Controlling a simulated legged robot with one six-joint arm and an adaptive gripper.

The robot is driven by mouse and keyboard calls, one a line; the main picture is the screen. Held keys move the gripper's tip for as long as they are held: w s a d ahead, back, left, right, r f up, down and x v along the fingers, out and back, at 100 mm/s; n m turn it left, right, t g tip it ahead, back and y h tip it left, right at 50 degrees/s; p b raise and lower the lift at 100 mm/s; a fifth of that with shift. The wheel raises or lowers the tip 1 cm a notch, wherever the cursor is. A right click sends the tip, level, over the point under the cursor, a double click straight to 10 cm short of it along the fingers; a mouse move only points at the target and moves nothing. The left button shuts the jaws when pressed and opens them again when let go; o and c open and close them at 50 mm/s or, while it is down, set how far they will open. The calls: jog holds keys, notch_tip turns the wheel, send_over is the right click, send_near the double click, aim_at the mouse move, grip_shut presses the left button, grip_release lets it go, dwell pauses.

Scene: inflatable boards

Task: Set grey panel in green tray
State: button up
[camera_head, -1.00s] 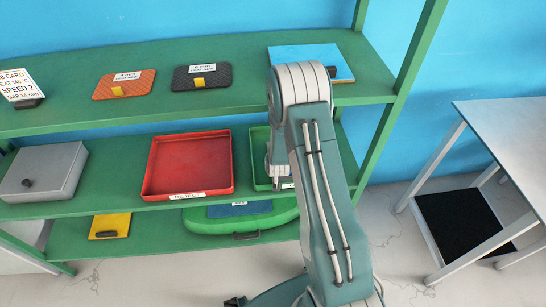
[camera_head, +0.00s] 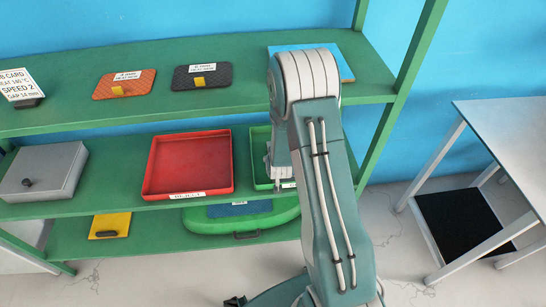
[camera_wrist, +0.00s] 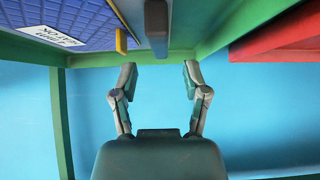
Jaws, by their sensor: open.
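A dark grey panel (camera_head: 202,76) with a yellow tab and white label lies on the top shelf in the head view, right of an orange panel. The green tray (camera_head: 258,160) is on the middle shelf, right of the red tray and mostly hidden by my arm. My gripper (camera_wrist: 160,75) is open in the wrist view, with nothing between its fingertips. Beyond them are a blue-violet textured panel (camera_wrist: 60,14) with a white label, a yellow block (camera_wrist: 121,41) and a grey-brown bar (camera_wrist: 156,28). I cannot tell whether these belong together. The head view hides the fingers.
The red tray (camera_head: 151,165) is empty. A grey box (camera_head: 45,170) stands left of it. The orange panel (camera_head: 123,84) and a blue board (camera_head: 335,60) are on the top shelf. A green shelf post (camera_head: 412,55) is close right of my arm. A table (camera_head: 505,125) stands farther right.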

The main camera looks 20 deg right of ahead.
jog(key=s+a+r+n+y, duration=0.1)
jog(key=s+a+r, duration=0.25)
jog(key=r, duration=0.45)
jog(key=s+a+r+g+y, duration=0.1)
jog(key=s+a+r, duration=0.1)
jog(key=s+r, duration=0.5)
jog(key=s+a+r+n, duration=0.1)
jog(key=s+a+r, duration=0.15)
jog(key=r, duration=0.75)
jog(key=s+a+r+g, duration=0.1)
jog(key=s+r, duration=0.4)
jog(key=s, duration=0.3)
jog(key=s+a+r+n+g, duration=0.1)
jog(key=s+r, duration=0.3)
jog(key=s, duration=0.4)
jog(key=shift+a+r+y, duration=0.3)
jog(key=shift+r, duration=0.05)
jog(key=shift+w, duration=0.1)
